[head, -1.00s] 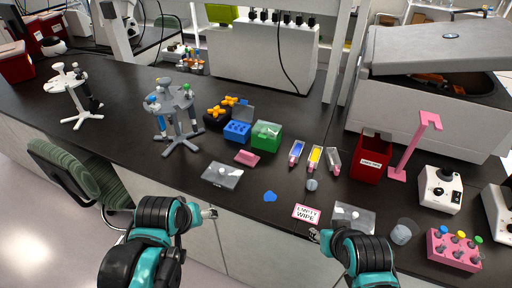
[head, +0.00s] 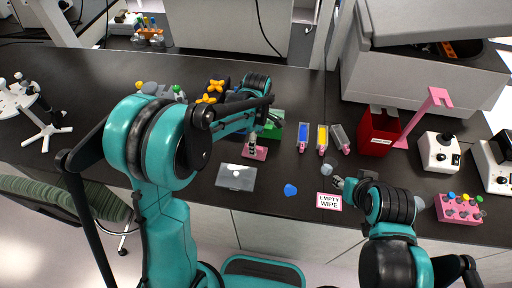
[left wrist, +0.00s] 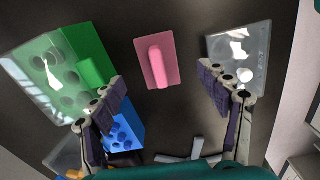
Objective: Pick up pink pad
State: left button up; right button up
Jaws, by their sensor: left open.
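The pink pad (left wrist: 147,73) lies flat on the black bench with a raised pink bar along its middle. In the head view the pad (head: 261,155) shows partly behind my left gripper (head: 254,147). My left gripper also shows in the left wrist view (left wrist: 166,93), open and empty. Its fingers are spread wide, and the pad lies beyond the tips, within the gap between them. My right gripper (head: 341,183) is low over the front of the bench, near the "EMPTY WIPE" card (head: 329,201); its jaw opening is too small to read.
A green box (left wrist: 92,66) and a blue box (left wrist: 124,127) stand close by the left finger. A clear lidded case (left wrist: 243,48) lies by the other finger. Coloured tubes (head: 322,139) and a red bin (head: 377,137) stand to the right.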

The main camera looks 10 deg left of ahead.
pick_arm(q)
jog(key=f, duration=0.2)
jog(key=f+b, duration=0.1)
jog(key=f, duration=0.2)
jog(key=shift+w+a+f, duration=0.25)
jog(key=shift+a+f, duration=0.1)
jog(key=shift+f, duration=0.05)
jog(key=c, duration=1.1)
